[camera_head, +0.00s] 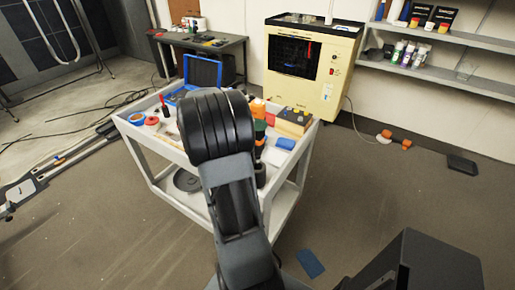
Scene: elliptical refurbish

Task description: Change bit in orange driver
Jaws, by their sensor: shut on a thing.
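My black arm (222,160) rises through the middle of the view and covers the centre of the white cart (153,157). My gripper is hidden behind or beyond the arm, so its fingers do not show. An orange item (257,108) stands on the cart just right of the arm, above dark green and black shapes. I cannot tell whether it is the orange driver. A blue open case (203,71) sits at the cart's back left. No bit is clear at this size.
A wooden block with a dark top (293,121) and a blue item (286,143) lie on the cart's right. A cream machine (312,70) stands behind. A dark bench (231,46) is at the back.

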